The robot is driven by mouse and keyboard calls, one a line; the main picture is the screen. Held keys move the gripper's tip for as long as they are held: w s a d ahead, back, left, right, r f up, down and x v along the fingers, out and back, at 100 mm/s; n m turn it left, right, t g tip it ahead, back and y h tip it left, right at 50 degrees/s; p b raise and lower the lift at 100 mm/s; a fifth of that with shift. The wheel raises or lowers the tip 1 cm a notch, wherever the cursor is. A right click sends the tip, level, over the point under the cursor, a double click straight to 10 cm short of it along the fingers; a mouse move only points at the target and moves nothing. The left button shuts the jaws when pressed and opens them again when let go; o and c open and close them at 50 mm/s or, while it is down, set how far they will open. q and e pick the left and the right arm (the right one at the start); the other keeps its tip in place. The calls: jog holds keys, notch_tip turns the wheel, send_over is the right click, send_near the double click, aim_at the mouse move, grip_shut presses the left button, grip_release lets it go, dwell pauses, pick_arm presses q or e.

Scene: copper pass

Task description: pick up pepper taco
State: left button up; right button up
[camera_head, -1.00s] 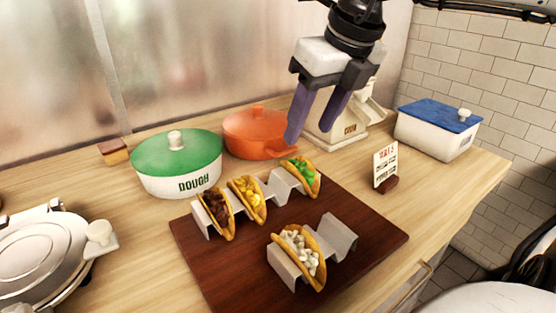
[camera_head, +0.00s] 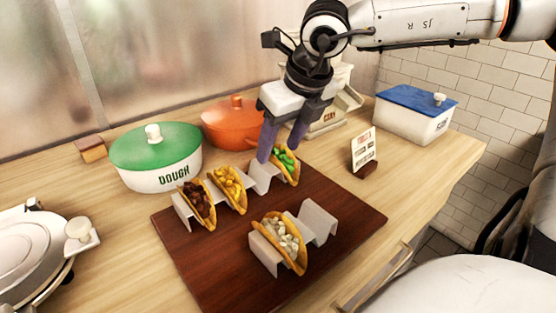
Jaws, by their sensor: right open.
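The pepper taco, taken to be the one with green filling (camera_head: 286,165), stands upright at the right end of the rear metal holder (camera_head: 262,178). My right gripper (camera_head: 280,157) is open with purple fingers pointing down. Its fingers overlap the upper left of the green taco in the picture. I cannot tell whether they touch it. A dark brown taco (camera_head: 198,203) and a yellow taco (camera_head: 229,190) stand in the same holder. A taco with white filling (camera_head: 281,243) stands in the front holder (camera_head: 318,222). My left gripper is not in view.
The holders stand on a dark wooden board (camera_head: 200,263). A green-lidded dough pot (camera_head: 157,157) and an orange pot (camera_head: 232,122) stand behind. A small sign (camera_head: 363,152) and blue-lidded box (camera_head: 414,114) stand right. A round appliance (camera_head: 30,248) is at left.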

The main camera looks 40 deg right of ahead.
jog(key=c, duration=1.1)
